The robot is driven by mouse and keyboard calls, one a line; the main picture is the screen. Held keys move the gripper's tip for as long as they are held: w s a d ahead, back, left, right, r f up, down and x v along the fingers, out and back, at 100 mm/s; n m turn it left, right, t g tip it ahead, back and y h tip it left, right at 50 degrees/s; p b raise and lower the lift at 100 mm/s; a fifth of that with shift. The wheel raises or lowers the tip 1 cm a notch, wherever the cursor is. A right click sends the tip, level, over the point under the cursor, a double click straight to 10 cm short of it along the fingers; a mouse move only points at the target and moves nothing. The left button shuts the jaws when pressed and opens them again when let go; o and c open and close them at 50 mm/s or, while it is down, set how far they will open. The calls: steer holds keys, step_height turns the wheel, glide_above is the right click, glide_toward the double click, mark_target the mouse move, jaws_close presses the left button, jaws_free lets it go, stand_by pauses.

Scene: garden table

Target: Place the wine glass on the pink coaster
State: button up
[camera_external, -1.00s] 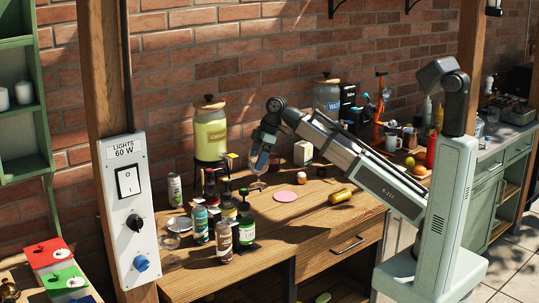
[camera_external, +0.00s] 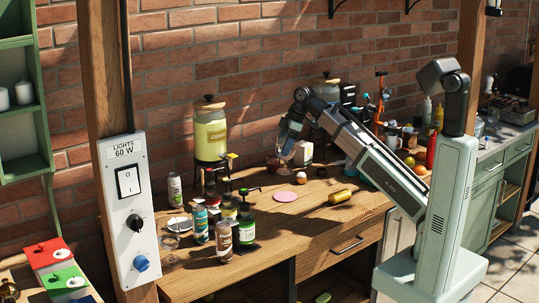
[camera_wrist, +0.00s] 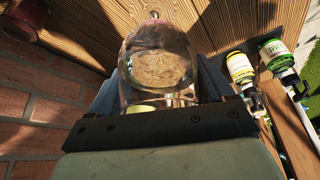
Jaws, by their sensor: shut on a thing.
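My gripper (camera_external: 291,133) is shut on the clear wine glass (camera_external: 287,151) and holds it above the table. In the wrist view the glass (camera_wrist: 157,62) is between my two fingers, with its bowl near the camera and its stem pointing away. The round pink coaster (camera_external: 284,196) lies flat and bare on the wooden table, below the held glass in the external view.
Several bottles, among them a green-labelled one (camera_external: 246,228), stand left of the coaster. A yellow dispenser (camera_external: 210,135) stands at the back. A yellow object (camera_external: 340,196) and a small round one (camera_external: 300,177) lie near the coaster. The table front (camera_external: 285,225) is clear.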

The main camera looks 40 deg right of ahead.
mark_target(284, 169)
steer(key=shift+s+n, duration=0.15)
steer(key=shift+n, duration=0.15)
steer(key=shift+f, duration=5.05)
steer(key=shift+f, duration=0.1)
steer(key=o, duration=1.6)
steer(key=v, duration=1.2)
